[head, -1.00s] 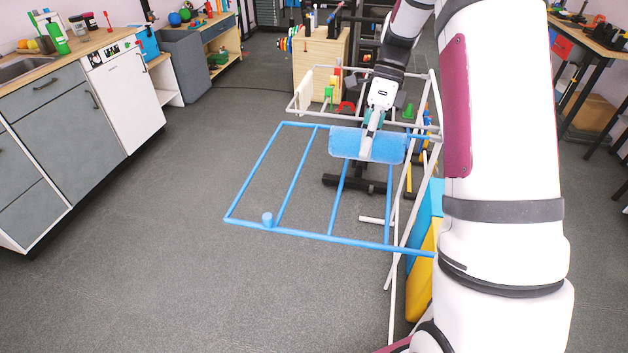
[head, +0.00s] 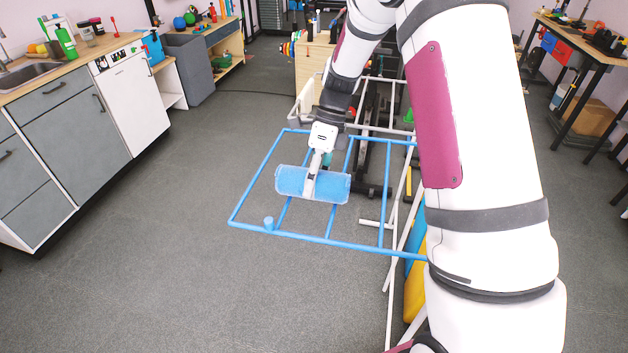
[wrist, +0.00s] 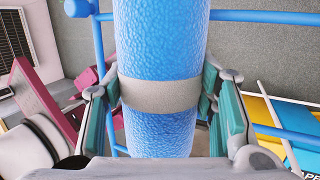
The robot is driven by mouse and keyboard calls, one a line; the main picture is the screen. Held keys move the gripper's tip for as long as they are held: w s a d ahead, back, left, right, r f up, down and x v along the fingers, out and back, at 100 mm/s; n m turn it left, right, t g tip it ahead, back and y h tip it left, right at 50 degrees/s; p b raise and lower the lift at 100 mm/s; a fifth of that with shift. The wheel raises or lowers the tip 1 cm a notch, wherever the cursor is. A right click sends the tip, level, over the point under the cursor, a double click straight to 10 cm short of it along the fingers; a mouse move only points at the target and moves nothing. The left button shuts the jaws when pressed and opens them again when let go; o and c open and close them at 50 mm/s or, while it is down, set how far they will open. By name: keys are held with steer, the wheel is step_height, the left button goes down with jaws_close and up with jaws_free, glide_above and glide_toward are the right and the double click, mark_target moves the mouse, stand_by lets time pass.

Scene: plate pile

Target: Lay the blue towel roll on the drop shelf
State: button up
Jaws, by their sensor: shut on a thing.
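The blue towel roll (head: 335,188) is a textured light-blue cylinder lying crosswise in the head view. In the wrist view the roll (wrist: 160,40) has a grey band around its middle. My gripper (head: 311,188) is shut on the roll, with green-padded fingers on either side of the band in the wrist view (wrist: 160,92). The drop shelf appears to be the open blue rail frame (head: 310,237). The roll shows over the middle of this frame; I cannot tell whether it touches the rails.
White rails and posts run along the frame's right side and back. Grey cabinets (head: 75,130) and a white appliance (head: 130,100) line the left wall. The floor between is clear.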

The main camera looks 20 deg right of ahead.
steer(key=shift+a+f, duration=0.1)
steer(key=shift+f, duration=0.15)
steer(key=o, duration=1.3)
steer(key=shift+c, duration=0.2)
steer(key=shift+f, duration=0.1)
